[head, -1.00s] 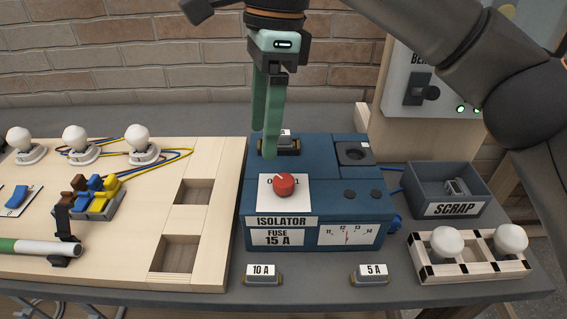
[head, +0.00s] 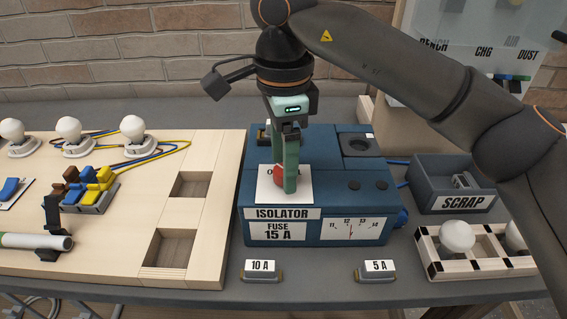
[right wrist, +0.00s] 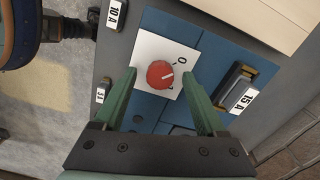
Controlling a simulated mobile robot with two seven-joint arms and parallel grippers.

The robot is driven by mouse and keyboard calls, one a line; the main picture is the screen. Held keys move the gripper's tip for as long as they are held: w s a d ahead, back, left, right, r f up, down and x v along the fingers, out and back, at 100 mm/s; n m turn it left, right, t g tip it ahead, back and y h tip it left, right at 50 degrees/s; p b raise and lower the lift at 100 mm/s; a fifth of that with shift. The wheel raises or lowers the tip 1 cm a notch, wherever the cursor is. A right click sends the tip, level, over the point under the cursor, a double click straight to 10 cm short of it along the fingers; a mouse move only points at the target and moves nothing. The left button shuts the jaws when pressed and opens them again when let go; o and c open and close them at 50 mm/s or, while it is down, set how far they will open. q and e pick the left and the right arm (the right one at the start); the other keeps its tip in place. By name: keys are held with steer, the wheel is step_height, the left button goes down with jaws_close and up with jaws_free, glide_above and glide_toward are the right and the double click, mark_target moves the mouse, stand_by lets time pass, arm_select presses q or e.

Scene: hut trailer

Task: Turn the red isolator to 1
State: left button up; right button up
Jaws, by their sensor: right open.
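The red isolator knob (head: 279,174) sits on a white plate (head: 300,196) on top of the blue isolator box (head: 318,230). My right gripper (head: 285,176) points down over it, open, and its green fingers hide part of the knob and plate in the head view. In the right wrist view the knob (right wrist: 157,73) shows between the two spread fingertips, with a gap on both sides. Its white pointer line is turned toward the 0 side. The 1 mark is hard to make out. My left gripper is not in view.
A 15 A fuse (right wrist: 238,90) sits on the box behind the knob. The 10 A fuse (head: 262,272) and 5 A fuse (head: 377,271) lie in front. A scrap bin (head: 452,185) and bulb rack (head: 440,263) stand right; a wooden board (head: 130,215) lies left.

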steer(key=shift+f, duration=0.3)
jaws_close()
stand_by(0.5)
